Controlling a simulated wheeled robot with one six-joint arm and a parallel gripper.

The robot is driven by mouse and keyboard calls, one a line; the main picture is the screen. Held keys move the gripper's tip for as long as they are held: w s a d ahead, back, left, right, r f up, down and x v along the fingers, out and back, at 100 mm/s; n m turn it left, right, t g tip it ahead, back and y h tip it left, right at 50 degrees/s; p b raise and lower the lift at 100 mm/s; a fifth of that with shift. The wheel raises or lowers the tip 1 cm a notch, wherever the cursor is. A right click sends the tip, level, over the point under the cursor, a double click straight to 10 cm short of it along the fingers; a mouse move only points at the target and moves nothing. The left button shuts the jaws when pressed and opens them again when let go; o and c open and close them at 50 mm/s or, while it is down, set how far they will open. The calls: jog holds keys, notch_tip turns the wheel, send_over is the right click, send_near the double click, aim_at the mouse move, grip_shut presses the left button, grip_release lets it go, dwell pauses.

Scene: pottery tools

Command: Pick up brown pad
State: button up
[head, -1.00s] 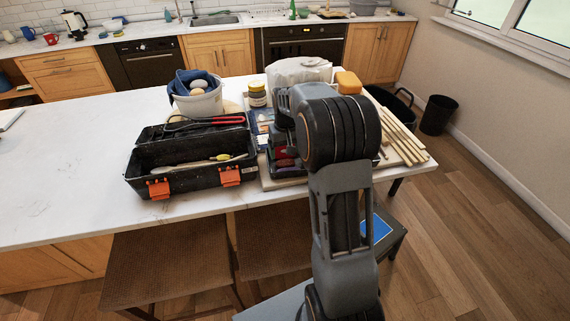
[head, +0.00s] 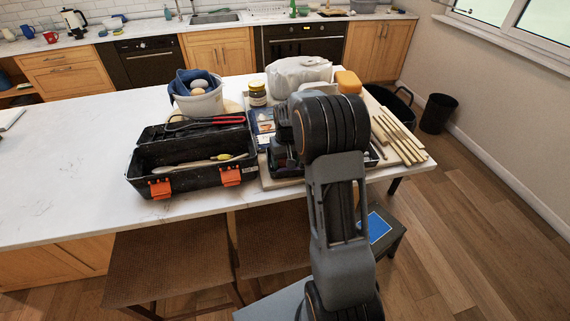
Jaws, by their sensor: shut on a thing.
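My arm stands in front of the right part of the white counter, and its dark wrist shows just left of the large joint. The fingers of my gripper are hidden behind my own arm, so I cannot see what lies between them. A dark tray (head: 285,171) lies under the wrist on a pale board (head: 279,183), and my arm covers most of its contents. I cannot make out a brown pad in this view.
An open black toolbox (head: 180,180) with orange latches stands left of the tray. Behind are a bucket (head: 200,102) with a blue cloth, a jar (head: 257,95), a white bag (head: 298,72) and an orange block (head: 348,82). Wooden sticks (head: 402,137) lie right.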

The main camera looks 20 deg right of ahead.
jog(key=shift+r, duration=0.1)
jog(key=shift+r, duration=0.55)
notch_tip(320, 180, up, 2)
jog(key=shift+d+r, duration=0.1)
jog(key=shift+d, duration=0.05)
jog(key=s+d+r+b, duration=0.2)
jog(key=d+r, duration=0.7)
jog(key=d, duration=0.4)
jog(key=shift+s+d+r, duration=0.2)
jog(key=shift+s+r, duration=0.05)
jog(key=shift+s, duration=0.1)
